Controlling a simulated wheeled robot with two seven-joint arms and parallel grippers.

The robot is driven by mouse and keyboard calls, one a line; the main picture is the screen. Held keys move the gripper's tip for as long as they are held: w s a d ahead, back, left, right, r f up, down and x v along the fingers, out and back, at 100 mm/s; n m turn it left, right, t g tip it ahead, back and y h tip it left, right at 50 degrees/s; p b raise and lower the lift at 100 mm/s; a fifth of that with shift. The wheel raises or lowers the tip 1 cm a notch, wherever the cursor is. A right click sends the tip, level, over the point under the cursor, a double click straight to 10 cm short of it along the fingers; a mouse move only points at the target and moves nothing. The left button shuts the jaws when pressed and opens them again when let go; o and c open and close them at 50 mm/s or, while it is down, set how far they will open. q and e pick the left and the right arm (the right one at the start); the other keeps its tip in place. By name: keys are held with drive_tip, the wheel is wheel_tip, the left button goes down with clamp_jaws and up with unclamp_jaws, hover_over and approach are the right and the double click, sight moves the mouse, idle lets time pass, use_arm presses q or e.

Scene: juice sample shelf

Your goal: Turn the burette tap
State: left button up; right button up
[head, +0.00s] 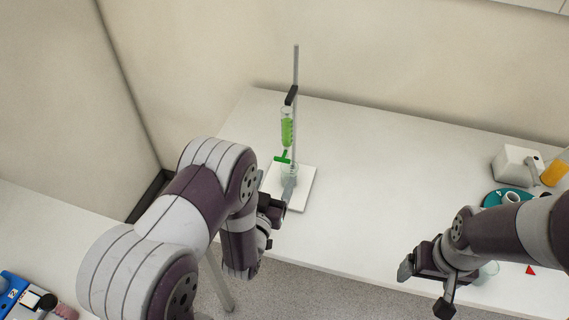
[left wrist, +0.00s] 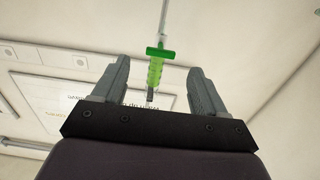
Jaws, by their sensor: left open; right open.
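The burette holds green liquid (head: 287,130) and hangs from a clamp (head: 291,95) on an upright rod. Its bright green tap (head: 283,158) sits below the tube, above a clear beaker (head: 289,171) on the white stand base (head: 302,197). My right gripper (head: 420,275) is open and empty at the table's front edge, far right of the burette.
The white table (head: 385,175) is clear between the burette stand and the right-hand items. A white device (head: 515,163), a teal tray (head: 492,199) with a white cup (head: 511,197) and an orange object (head: 554,173) stand right. A clear glass (head: 488,271) is beside my right gripper.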

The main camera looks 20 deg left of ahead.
sight(282, 162)
use_arm(q)
drive_tip(key=w+p, duration=0.1)
drive_tip(key=w, duration=0.4)
drive_tip(key=shift+w+r, duration=0.15)
drive_tip(key=shift+w, duration=0.55)
drive_tip(key=shift+s, duration=0.1)
use_arm(e)
drive_tip(key=shift+s+r, duration=0.25)
drive_tip(key=shift+r, duration=0.55)
